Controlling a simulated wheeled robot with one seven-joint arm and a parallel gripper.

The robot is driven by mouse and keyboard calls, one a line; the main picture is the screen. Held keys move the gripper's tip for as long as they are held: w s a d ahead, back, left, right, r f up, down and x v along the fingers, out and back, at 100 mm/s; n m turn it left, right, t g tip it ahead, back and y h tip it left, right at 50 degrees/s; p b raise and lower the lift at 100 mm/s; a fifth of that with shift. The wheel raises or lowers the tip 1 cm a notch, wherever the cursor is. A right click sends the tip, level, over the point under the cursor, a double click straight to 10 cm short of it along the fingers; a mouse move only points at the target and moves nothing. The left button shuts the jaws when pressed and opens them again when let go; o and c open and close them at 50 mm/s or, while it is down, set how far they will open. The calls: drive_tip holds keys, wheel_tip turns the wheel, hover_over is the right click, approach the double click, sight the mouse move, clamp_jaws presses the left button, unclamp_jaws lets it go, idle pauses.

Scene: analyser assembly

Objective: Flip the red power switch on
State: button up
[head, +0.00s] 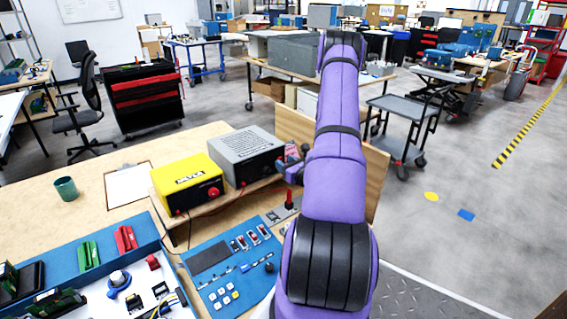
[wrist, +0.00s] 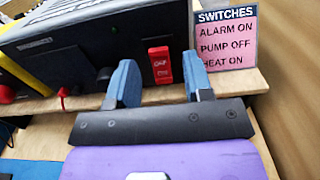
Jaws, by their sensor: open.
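The red power switch (wrist: 160,65) is a rocker on the front face of the dark grey box (wrist: 90,45) in the wrist view. Its lettering is too small to read surely. My gripper (wrist: 160,76) is open and empty, its two blue fingers apart on either side of the switch in the picture, with the switch beyond them. I cannot tell whether the fingers touch the box. In the head view the grey box (head: 247,148) stands on a wooden shelf, and my gripper (head: 293,162) is at its right end, where I cannot make out the switch clearly.
A pink SWITCHES sign (wrist: 226,38) stands close to the right finger, reading alarm on, pump off, heat on. A black knob (wrist: 104,76) is near the left finger. A yellow box (head: 187,182) stands left of the grey box; a blue control panel (head: 232,262) lies in front.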

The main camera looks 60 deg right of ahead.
drive_tip(key=shift+w+d, duration=0.2)
drive_tip(key=shift+w, duration=0.4)
clamp_jaws()
drive_tip(key=shift+s+a+f+t+h, duration=0.15)
drive_tip(key=shift+t+h, duration=0.1)
drive_tip(key=shift+t, duration=0.6)
drive_tip(key=shift+w+d+f+t+h, duration=0.15)
drive_tip(key=shift+t+h, duration=0.15)
drive_tip(key=shift+t, duration=0.5)
drive_tip(key=shift+s+a+f+t+h, duration=0.15)
drive_tip(key=shift+t+h, duration=0.1)
drive_tip(key=shift+t, duration=0.6)
